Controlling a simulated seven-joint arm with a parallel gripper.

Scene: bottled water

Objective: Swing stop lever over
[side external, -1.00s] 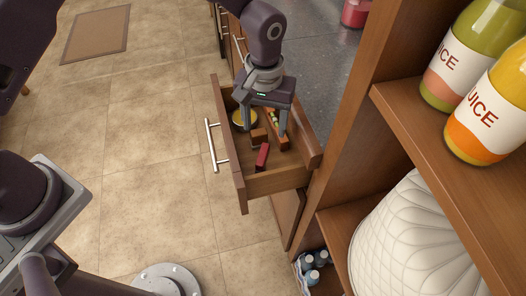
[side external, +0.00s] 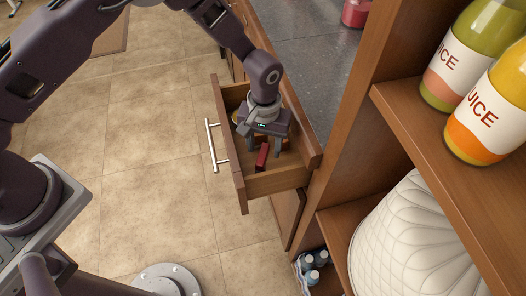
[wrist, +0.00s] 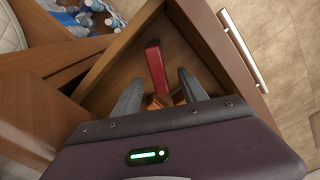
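A red bar-shaped piece (side external: 262,158), which looks like the stop lever, is inside the open drawer near its front corner. In the wrist view the red piece (wrist: 155,65) runs away from me. It lies ahead of and between the lines of my two fingers. My gripper (side external: 263,150) is open and points down into the drawer. In the wrist view its fingertips (wrist: 160,77) stand on either side of the red piece's near end, with gaps visible. Whether they are at its height I cannot tell. A wooden block (wrist: 160,101) beneath the gripper is partly hidden.
The drawer's walls (side external: 278,181) enclose the work closely, with a metal handle (side external: 217,146) on its front. A yellow item at the back is mostly hidden by my gripper. A shelf with juice bottles (side external: 489,105) stands right. Water bottles (wrist: 95,12) show below.

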